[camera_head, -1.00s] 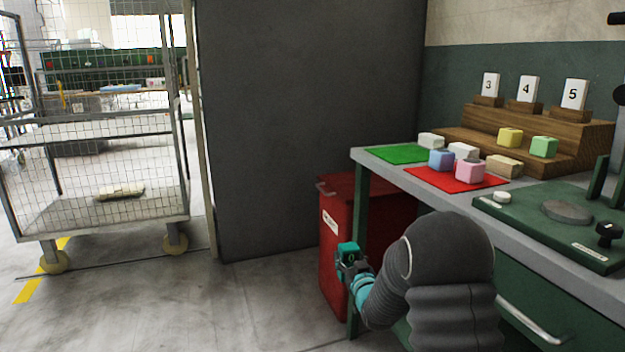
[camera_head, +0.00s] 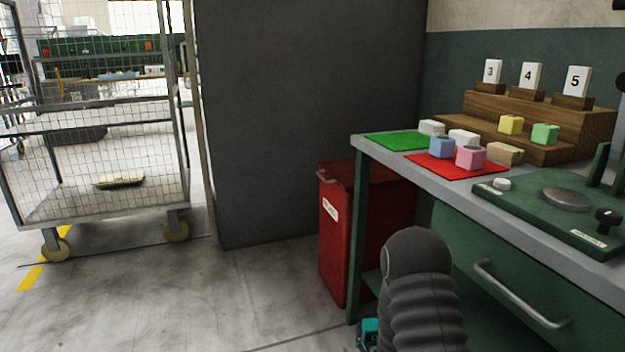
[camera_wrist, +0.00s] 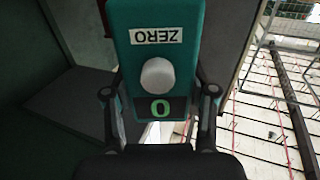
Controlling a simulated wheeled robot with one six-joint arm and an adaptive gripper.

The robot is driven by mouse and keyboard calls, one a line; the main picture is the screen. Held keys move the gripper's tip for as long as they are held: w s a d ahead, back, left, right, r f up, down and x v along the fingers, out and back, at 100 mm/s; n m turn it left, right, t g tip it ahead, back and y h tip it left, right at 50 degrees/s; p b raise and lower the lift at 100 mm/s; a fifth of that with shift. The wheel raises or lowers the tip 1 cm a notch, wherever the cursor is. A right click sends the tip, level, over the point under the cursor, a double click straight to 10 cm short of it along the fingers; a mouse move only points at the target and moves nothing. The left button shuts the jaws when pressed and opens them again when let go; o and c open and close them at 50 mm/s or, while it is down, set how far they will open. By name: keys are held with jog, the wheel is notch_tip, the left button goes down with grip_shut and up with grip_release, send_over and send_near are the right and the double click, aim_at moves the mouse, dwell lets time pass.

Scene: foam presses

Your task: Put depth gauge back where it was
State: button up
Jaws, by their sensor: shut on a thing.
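The depth gauge (camera_wrist: 157,45) is a teal block with a white ZERO label, a round grey button and a small display with a green 0. My gripper (camera_wrist: 158,100) is shut on it, one finger on each side, in the wrist view. In the head view only a small teal part of the held gauge (camera_head: 369,331) shows at the bottom edge, left of my dark arm. It is low, beside the front leg of the bench, and my arm hides most of the gripper there.
The green workbench (camera_head: 405,174) carries a red mat (camera_head: 440,168), a green mat (camera_head: 385,141), several foam blocks, a wooden stepped stand (camera_head: 560,120) and a press plate (camera_head: 530,190). A red bin (camera_head: 345,235) stands by its left end. A mesh cart (camera_head: 100,150) stands left; open floor lies between.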

jog(key=shift+s+r, duration=0.3)
jog(key=shift+s, duration=0.25)
jog(key=shift+w, duration=0.1)
